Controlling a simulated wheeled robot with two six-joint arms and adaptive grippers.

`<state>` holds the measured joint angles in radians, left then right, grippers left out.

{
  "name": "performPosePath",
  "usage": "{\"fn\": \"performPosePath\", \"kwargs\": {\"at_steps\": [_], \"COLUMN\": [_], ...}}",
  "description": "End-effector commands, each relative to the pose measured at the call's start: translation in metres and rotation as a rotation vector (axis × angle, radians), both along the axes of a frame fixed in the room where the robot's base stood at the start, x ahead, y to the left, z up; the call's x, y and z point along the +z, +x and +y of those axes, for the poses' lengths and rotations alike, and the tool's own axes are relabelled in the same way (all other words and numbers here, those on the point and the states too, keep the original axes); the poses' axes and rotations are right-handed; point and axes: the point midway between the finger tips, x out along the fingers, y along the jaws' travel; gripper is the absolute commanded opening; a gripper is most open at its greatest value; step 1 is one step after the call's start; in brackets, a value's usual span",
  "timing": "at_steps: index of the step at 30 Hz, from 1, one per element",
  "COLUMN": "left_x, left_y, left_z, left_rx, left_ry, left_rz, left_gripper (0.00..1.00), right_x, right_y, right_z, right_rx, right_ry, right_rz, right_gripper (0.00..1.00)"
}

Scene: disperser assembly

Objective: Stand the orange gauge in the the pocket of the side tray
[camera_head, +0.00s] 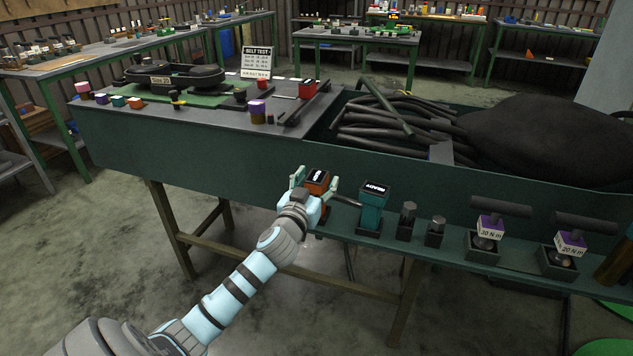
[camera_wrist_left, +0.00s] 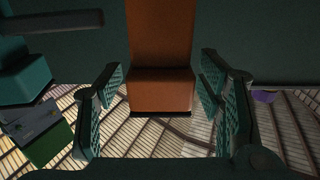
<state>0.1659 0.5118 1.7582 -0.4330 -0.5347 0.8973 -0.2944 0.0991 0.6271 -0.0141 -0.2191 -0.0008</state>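The orange gauge (camera_head: 318,178), with a dark label on top, is upright at the left end of the narrow green side tray (camera_head: 455,262) along the bench front. My left gripper (camera_head: 315,185) has its fingers on either side of the gauge. In the left wrist view the gauge (camera_wrist_left: 161,88) is between the two spread finger pads, with a small gap at each side, so the gripper looks open. The gauge's lower end and its pocket are mostly hidden by the gripper. My right gripper is in neither view.
A teal gauge (camera_head: 373,205) marked READY stands just right of the orange one. Farther right are dark posts (camera_head: 406,220) and two T-handled tools (camera_head: 488,228) in holders. Behind is a bin wall (camera_head: 440,172) with black hoses. Open floor lies in front.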

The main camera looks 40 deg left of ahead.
Motion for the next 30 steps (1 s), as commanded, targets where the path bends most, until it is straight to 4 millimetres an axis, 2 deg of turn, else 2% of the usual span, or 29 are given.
{"fn": "performPosePath", "kwargs": {"at_steps": [8, 11, 18, 21, 25, 30], "left_x": [-0.002, -0.003, -0.002, -0.002, -0.001, -0.001], "left_y": [-0.004, -0.018, -0.08, -0.1, -0.113, -0.114], "left_z": [-0.001, -0.006, -0.028, -0.035, -0.04, -0.04], "left_rx": [0.001, 0.0, -0.002, -0.001, 0.0, 0.001], "left_ry": [-0.001, 0.0, 0.002, 0.001, -0.001, -0.001], "left_rz": [0.005, 0.005, 0.005, 0.004, 0.002, 0.001], "left_gripper": [0.61, 0.61, 0.61, 0.61, 0.61, 0.61], "right_x": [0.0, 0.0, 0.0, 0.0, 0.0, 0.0], "right_y": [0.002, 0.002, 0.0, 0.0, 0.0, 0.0], "right_z": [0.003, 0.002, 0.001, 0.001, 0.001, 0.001], "right_rx": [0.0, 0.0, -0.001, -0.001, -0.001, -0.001], "right_ry": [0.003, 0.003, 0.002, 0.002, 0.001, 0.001], "right_rz": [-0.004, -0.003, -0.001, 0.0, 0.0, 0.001], "right_gripper": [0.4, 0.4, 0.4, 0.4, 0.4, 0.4]}}
